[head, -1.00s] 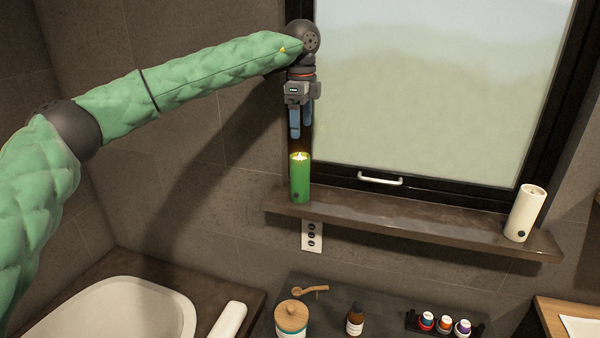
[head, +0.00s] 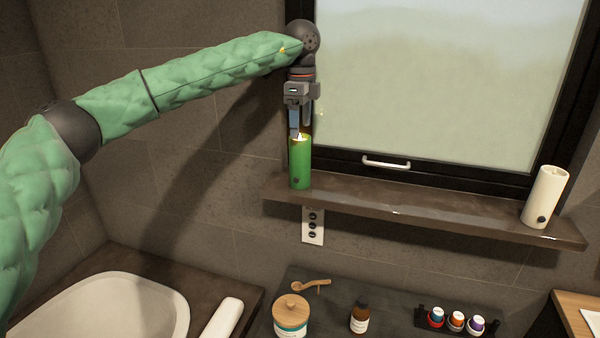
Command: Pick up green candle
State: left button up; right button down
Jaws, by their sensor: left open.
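The green candle (head: 300,166) stands upright and lit on the left end of the dark window ledge (head: 400,203). My left gripper (head: 301,130) points straight down right above it. Its blue-grey fingers are open, with the tips at about the candle's top rim. I cannot tell whether the fingers touch the candle or how they sit in depth around it. My right gripper is not in view.
A cream candle (head: 546,198) stands at the ledge's right end. The window handle (head: 386,163) is behind the ledge. Below are a wooden-lidded jar (head: 291,315), a brown bottle (head: 360,316) and a rack of small bottles (head: 457,322). The ledge between the candles is clear.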

aim_at(301, 136)
pick_arm(q)
jog(key=shift+f+b, duration=0.5)
jog(key=shift+f, duration=0.4)
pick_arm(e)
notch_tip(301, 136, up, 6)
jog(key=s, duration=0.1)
pick_arm(q)
jog(key=shift+f+p, duration=0.5)
jog(key=shift+f, duration=0.8)
notch_tip(301, 136, down, 5)
jog(key=p, duration=0.2)
jog(key=shift+s+a+f+p, duration=0.1)
jog(key=shift+s+p, duration=0.05)
jog(key=shift+p, duration=0.2)
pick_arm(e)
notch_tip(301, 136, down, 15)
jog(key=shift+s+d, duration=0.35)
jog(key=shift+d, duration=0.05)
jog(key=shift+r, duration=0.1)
pick_arm(q)
jog(key=c, duration=1.2)
